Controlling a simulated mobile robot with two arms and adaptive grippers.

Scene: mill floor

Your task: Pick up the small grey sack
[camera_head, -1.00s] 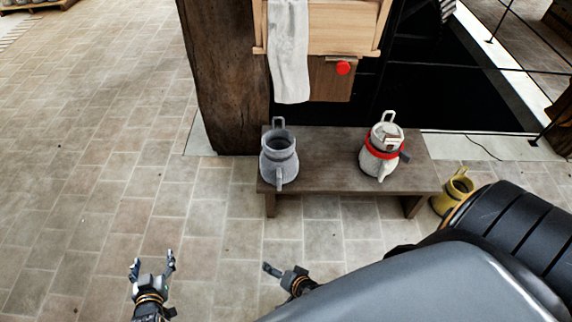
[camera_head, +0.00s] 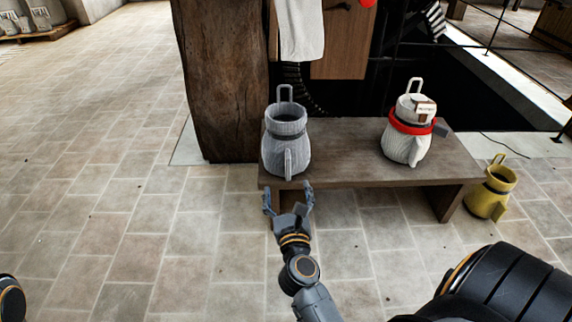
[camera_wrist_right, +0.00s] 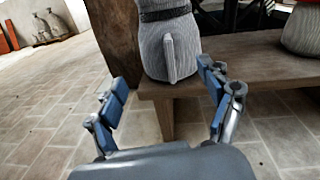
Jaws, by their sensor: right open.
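The small grey sack (camera_head: 286,145) stands upright at the left end of a low wooden bench (camera_head: 345,165). It has a dark band at the neck, a loop on top and a tab on its front. My right gripper (camera_head: 288,192) is open and empty just in front of the sack and the bench's front edge. In the right wrist view, the grey sack (camera_wrist_right: 180,35) is ahead between the spread fingers (camera_wrist_right: 163,75), apart from them, with its top cut off. My left gripper is out of view.
A white sack with a red band (camera_head: 408,135) stands on the bench to the right. A yellow sack-like container (camera_head: 488,193) is on the floor beyond the bench's right end. A thick wooden post (camera_head: 222,85) rises behind left. The tiled floor at left is clear.

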